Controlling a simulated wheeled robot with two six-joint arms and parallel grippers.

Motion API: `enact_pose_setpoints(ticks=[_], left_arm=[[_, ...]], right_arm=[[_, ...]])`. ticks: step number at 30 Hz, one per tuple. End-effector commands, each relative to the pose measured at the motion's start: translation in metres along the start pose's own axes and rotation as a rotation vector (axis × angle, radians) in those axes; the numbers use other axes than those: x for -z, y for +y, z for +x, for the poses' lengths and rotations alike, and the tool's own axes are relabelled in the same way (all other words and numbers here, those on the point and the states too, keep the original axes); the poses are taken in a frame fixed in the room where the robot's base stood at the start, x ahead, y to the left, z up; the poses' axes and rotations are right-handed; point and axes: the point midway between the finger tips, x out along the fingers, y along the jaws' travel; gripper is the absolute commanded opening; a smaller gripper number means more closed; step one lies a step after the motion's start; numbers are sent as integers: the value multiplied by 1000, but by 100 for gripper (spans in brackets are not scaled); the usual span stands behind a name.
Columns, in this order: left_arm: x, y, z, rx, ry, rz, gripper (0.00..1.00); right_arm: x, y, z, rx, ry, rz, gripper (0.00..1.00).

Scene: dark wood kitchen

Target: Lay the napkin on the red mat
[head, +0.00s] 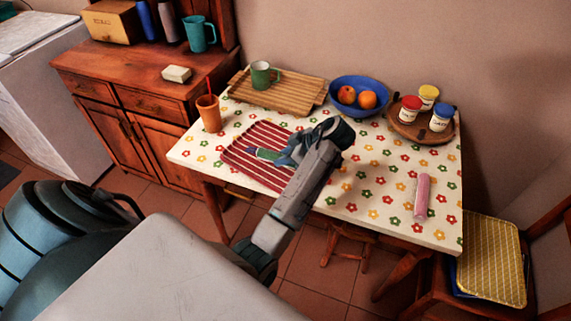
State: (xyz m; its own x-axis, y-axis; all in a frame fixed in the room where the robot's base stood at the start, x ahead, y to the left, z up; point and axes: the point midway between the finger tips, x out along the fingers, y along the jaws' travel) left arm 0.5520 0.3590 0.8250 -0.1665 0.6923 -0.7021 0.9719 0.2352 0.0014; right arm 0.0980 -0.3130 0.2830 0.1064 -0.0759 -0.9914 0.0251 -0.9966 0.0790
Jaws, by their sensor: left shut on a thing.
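The red mat (237,158), with white stripes, lies flat on the left part of the flowered table. My left gripper (268,154) is over the mat, shut on a small rolled blue-green thing that I take for the napkin (251,151). Its green end sticks out to the left of the fingers, over the mat. The fingers and wrist hide the rest of it and the mat's right part. I cannot tell whether it touches the mat. My right gripper is not in view.
An orange cup (209,114) stands close behind the mat's left side. Behind are a slatted board (290,95) with a green mug (261,75), a blue fruit bowl (357,97) and a round tray (404,131) with jars. A pink roll (422,196) lies at the right. The table's front middle is clear.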

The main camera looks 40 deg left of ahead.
Motion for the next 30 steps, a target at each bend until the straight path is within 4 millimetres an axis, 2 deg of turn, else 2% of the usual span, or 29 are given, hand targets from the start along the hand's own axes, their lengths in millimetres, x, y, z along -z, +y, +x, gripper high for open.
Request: enact_pose_setpoints(ticks=[5, 12, 22, 23, 25, 26, 30], left_arm=[[-3, 12, 4, 1, 0, 1, 2], [-24, 10, 25, 1, -1, 2, 2], [-28, 10, 28, 0, -1, 1, 2], [-27, 10, 28, 0, -1, 0, 31], [-27, 10, 27, 0, -1, 0, 44], [-27, 10, 27, 0, -1, 1, 49], [-27, 10, 27, -1, -1, 1, 49]], right_arm=[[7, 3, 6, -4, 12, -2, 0], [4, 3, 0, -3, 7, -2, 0], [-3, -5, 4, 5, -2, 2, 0], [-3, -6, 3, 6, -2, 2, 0], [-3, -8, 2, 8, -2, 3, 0], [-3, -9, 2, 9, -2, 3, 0], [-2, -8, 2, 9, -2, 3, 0]])
